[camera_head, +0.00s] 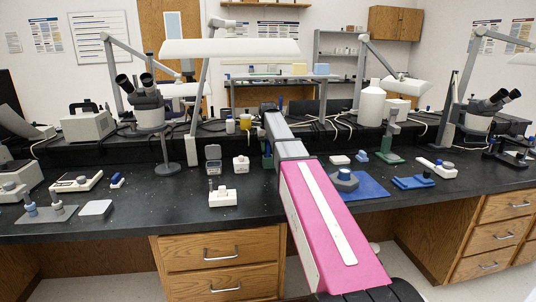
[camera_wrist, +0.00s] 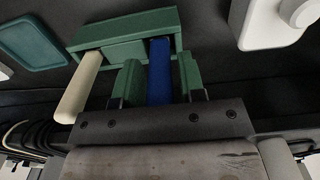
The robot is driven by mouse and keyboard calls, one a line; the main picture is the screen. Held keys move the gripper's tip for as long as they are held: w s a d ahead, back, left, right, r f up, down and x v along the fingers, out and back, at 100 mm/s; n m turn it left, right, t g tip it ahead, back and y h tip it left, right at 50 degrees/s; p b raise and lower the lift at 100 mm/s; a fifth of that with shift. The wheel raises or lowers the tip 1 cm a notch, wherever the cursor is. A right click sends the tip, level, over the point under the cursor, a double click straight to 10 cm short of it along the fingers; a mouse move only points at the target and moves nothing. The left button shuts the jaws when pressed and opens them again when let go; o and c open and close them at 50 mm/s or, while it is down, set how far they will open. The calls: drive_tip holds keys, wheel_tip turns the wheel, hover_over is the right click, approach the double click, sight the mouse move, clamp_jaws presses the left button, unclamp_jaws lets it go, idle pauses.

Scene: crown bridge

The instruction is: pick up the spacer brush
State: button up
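A blue, rod-like handle (camera_wrist: 160,78), which I take to be the spacer brush, stands at a green holder (camera_wrist: 125,35) in the wrist view. A cream handle (camera_wrist: 80,88) is at the holder's left end. My gripper (camera_wrist: 159,62) is open, with one green-looking finger on each side of the blue handle and narrow dark gaps between. The brush's lower end is hidden. In the head view my arm hides most of the gripper (camera_head: 268,108); part of the green holder (camera_head: 266,155) shows left of the arm.
A white device (camera_wrist: 270,22) is at upper right in the wrist view and a teal tray (camera_wrist: 38,48) at left. On the black bench a blue mat (camera_head: 372,190) lies right of my arm, with a white block device (camera_head: 222,197) to the left.

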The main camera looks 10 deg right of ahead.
clamp_jaws()
drive_tip(key=shift+r, duration=0.1)
wheel_tip(320, 180, up, 10)
drive_tip(key=shift+f, duration=0.1)
